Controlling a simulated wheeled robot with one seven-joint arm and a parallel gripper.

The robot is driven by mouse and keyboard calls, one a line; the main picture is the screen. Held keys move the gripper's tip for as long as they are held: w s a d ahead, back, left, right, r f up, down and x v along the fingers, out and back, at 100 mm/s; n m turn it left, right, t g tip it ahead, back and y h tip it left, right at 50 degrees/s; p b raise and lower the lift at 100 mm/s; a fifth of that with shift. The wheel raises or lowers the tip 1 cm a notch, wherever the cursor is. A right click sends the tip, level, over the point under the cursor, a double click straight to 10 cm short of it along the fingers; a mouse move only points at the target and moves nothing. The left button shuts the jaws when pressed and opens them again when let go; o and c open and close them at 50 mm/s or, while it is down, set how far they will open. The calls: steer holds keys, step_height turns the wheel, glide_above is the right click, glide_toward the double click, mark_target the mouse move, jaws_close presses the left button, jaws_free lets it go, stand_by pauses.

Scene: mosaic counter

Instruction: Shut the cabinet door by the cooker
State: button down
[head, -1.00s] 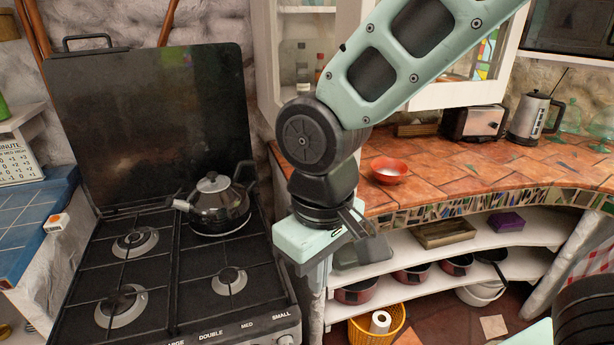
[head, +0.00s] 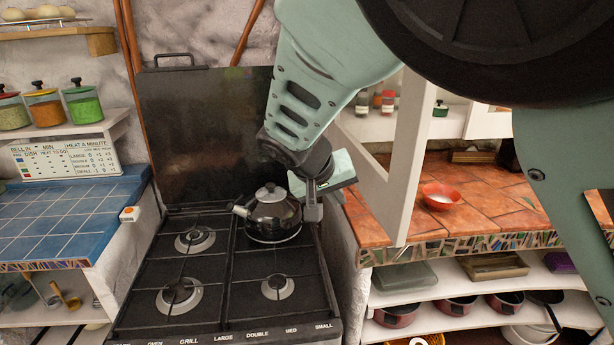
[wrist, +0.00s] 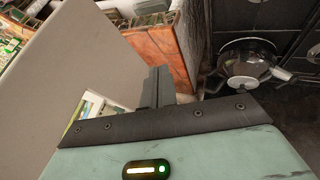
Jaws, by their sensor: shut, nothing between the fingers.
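The white cabinet door (head: 405,165) stands open above the counter beside the cooker, swung out toward me. Part of its upper area is hidden by my arm. My gripper (head: 313,210) is shut and empty. It is left of the door, over the right side of the cooker, close to the kettle in the picture. In the wrist view a broad pale panel (wrist: 95,75), which looks like the door, fills the left side, and my closed fingers (wrist: 158,87) are to its right. I cannot tell whether they touch it.
The cooker (head: 205,278) has a dark kettle (head: 272,215) on its back right burner. A red bowl (head: 440,196) sits on the tiled counter (head: 480,215) right of the door. A blue-tiled counter (head: 65,215) is at left. Shelves with pans lie below the right counter.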

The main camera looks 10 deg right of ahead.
steer(key=w+d+f+p, duration=0.2)
steer(key=d+f+p, duration=0.1)
steer(key=d+f, duration=0.2)
steer(key=shift+w+d, duration=0.3)
steer(key=shift+d, duration=0.65)
